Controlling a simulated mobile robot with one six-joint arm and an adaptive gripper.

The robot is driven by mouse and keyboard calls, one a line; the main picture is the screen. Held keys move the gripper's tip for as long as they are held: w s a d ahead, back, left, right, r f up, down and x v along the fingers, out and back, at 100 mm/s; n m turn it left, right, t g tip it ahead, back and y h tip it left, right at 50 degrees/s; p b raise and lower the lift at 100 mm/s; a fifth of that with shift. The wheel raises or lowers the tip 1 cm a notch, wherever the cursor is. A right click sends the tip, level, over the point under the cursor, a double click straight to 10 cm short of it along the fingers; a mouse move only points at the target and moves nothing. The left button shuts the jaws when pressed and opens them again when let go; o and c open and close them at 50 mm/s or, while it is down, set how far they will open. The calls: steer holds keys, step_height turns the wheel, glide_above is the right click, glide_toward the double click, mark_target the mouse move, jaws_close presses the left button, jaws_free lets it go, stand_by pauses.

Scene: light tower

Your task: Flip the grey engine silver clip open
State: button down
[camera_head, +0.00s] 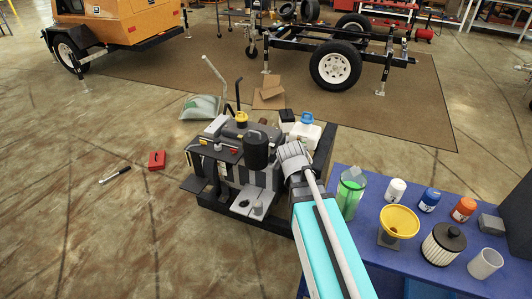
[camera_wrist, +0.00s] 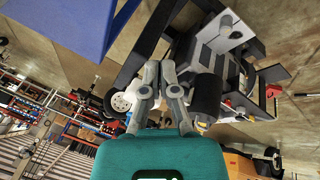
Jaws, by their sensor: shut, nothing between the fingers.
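The grey engine (camera_head: 227,176) stands on a dark base in the middle of the head view, with a black cylinder (camera_head: 256,150) on its near side. I cannot make out the silver clip for certain in either view. In the wrist view, my gripper (camera_wrist: 160,64) has its grey fingertips together and empty. The engine (camera_wrist: 222,45) shows beyond it, tilted, with the black cylinder (camera_wrist: 207,94) right of the fingers. Whether the fingers touch the engine cannot be told. My arm hides part of the engine's right side.
A red box (camera_head: 157,160) lies on the floor. Open floor extends left of the engine; a trailer frame (camera_head: 336,68) is behind.

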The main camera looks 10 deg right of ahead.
steer(key=w+d+f+n+t+h+b, duration=0.25)
steer(key=w+f+t+b, duration=0.2)
steer(key=w+b, duration=0.4)
steer(key=w+a+f+n+t+y+b, duration=0.1)
steer(key=w+a+f+n+t+b, duration=0.3)
steer(key=w+b, duration=0.5)
steer(key=w+a+f+n+t+y+b, duration=0.1)
steer(key=w+a+f+n+t+b, duration=0.4)
steer(key=b, duration=0.7)
steer(key=shift+w+a+f+n+t+y, duration=0.2)
steer(key=shift+w+a+n+t+y, duration=0.2)
steer(key=shift+w+a+n, duration=1.55)
steer(key=shift+w+d, duration=0.45)
steer(key=shift+d, duration=0.15)
steer(key=w+d, duration=0.2)
steer(key=w, duration=0.7)
steer(key=shift+w, duration=0.4)
steer(key=shift+s+a+m, duration=0.1)
steer(key=shift+a+m, duration=0.15)
steer(key=shift+m, duration=0.05)
steer(key=shift+d+b, duration=0.1)
steer(key=shift+b, duration=0.2)
